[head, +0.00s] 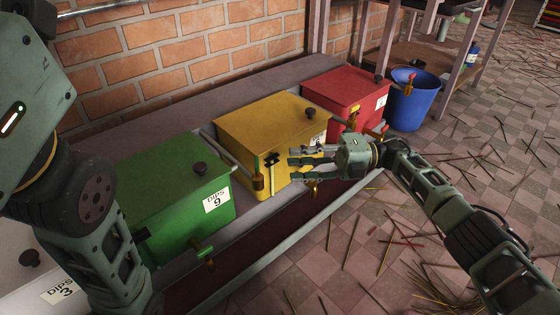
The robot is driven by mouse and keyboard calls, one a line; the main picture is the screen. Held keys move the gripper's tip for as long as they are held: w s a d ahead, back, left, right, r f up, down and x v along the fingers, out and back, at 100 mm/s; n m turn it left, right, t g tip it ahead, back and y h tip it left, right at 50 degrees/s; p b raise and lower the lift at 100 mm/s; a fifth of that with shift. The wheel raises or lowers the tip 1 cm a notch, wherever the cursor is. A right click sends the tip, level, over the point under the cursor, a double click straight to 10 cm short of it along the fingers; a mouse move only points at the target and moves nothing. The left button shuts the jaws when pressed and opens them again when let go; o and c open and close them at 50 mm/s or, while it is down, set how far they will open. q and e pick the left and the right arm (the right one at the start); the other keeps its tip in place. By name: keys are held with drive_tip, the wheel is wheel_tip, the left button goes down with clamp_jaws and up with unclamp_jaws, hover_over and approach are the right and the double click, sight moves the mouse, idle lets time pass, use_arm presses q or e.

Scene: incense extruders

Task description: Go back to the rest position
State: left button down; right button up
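My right gripper (300,157) shows in the head view in front of the yellow box (255,115). Its fingers point left and look spread apart, with nothing seen between them. I cannot tell whether it touches the yellow box. My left arm fills the left side of the view, and its gripper is out of frame. A green box (165,215) with a black knob and a label reading 9 stands at the left. A red box (345,92) stands beyond the yellow one.
A pale box (25,272) labelled 3 is partly hidden behind my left arm. A blue bucket (413,103) stands right of the red box, near a table leg. Incense sticks lie scattered on the tiled floor (480,135). A brick wall (190,45) runs behind the boxes.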

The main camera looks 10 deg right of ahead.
drive_tip(key=shift+d, duration=0.7)
